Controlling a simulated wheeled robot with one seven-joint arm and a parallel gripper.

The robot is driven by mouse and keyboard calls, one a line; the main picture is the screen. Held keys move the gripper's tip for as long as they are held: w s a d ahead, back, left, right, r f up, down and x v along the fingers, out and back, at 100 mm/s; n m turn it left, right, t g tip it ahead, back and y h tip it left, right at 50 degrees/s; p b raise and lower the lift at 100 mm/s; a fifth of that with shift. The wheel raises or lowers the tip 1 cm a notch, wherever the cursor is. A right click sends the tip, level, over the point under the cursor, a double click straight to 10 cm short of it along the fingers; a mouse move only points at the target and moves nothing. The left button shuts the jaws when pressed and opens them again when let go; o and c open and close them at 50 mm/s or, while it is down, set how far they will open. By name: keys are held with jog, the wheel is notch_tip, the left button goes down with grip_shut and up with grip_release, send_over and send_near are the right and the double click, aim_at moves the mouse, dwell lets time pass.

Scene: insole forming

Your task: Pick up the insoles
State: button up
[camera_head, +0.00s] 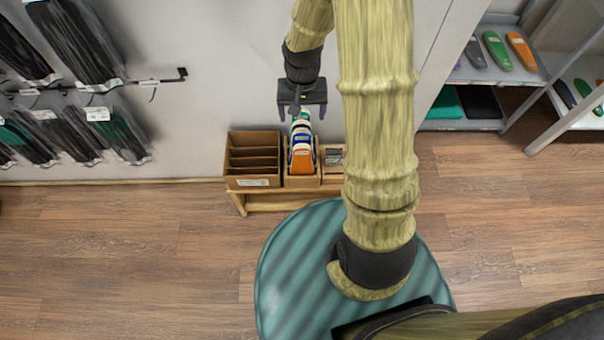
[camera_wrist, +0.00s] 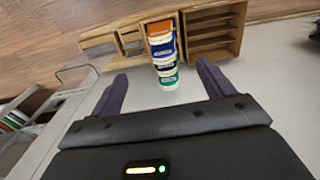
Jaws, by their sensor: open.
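A row of insoles (camera_head: 302,152) in orange, blue, white, black and green stands in the middle wooden box on a low wooden bench. The same insoles (camera_wrist: 163,52) show in the wrist view, ahead of and between the fingers. My gripper (camera_head: 302,112) is open and empty just above and behind the row in the head view. In the wrist view its two dark fingers (camera_wrist: 160,82) are spread to either side of the green end of the row. I cannot tell how far the fingertips are from the insoles.
An empty divided wooden box (camera_head: 253,160) stands left of the insoles, and a smaller box (camera_head: 333,160) stands right, partly hidden by my arm. Packaged insoles (camera_head: 85,45) hang on wall hooks at left. Shelves (camera_head: 465,75) with more insoles stand at right. The wooden floor (camera_head: 130,250) is clear.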

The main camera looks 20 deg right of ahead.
aim_at(302, 150)
jog(key=shift+w+f, duration=0.25)
jog(key=shift+f, duration=0.7)
notch_tip(302, 150, down, 12)
jog(key=b, duration=0.3)
jog(key=shift+f, duration=0.1)
jog(key=shift+s+f+b, duration=0.15)
jog(key=shift+f+b, duration=0.5)
jog(key=shift+f, duration=2)
